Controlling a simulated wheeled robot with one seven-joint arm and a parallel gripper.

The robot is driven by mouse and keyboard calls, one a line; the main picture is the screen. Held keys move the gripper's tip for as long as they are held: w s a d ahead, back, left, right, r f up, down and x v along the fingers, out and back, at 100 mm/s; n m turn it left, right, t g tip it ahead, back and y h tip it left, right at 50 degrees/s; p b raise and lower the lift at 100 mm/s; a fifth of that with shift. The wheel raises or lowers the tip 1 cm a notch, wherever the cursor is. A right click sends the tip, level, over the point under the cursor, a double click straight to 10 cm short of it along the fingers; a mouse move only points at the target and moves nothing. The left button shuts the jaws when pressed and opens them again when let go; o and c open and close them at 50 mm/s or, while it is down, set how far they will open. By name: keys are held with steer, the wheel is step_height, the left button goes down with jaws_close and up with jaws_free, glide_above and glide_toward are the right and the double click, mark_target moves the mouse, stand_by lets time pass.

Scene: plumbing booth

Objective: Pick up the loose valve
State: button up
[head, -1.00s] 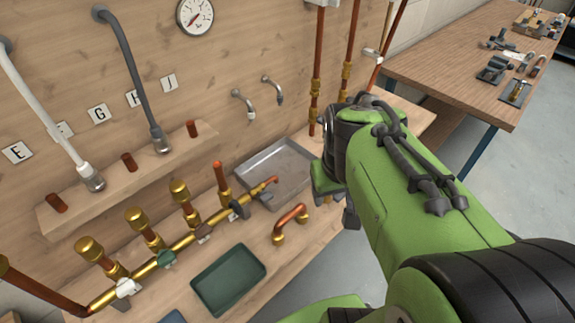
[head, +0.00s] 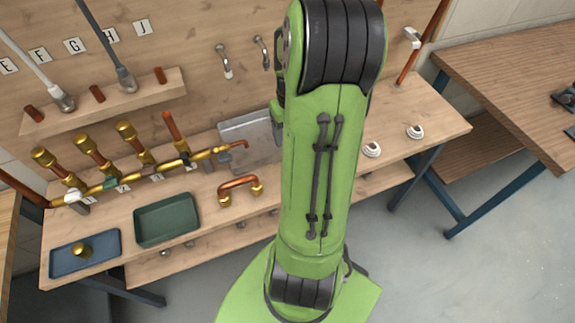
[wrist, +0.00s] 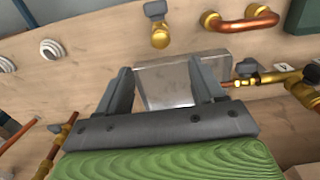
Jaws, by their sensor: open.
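A brass valve with a grey handle (wrist: 157,25) is at the top of the wrist view. It sits apart from the piping on the wooden bench, near the bent copper pipe. My gripper (wrist: 160,68) is open and empty in the wrist view. In the head view my green arm covers the middle and hides my gripper and the valve. The grey tray (head: 240,130) is partly hidden there.
A bent copper pipe (head: 240,188), a green tray (head: 166,219) and a blue tray (head: 85,251) with a brass piece lie on the bench. A brass manifold (head: 130,178) runs behind them. White fittings (head: 415,131) stand at right. Bare bench separates several of these things.

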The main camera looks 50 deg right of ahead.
step_height(320, 180, down, 15)
steer(key=b, duration=0.3)
steer(key=shift+f, duration=0.1)
jaws_close()
steer(key=shift+r, duration=0.2)
step_height(320, 180, up, 10)
steer(key=shift+f+p, duration=0.1)
steer(key=shift+p, duration=1.05)
steer(key=shift+r+p, duration=1.85)
steer(key=shift+r, duration=0.45)
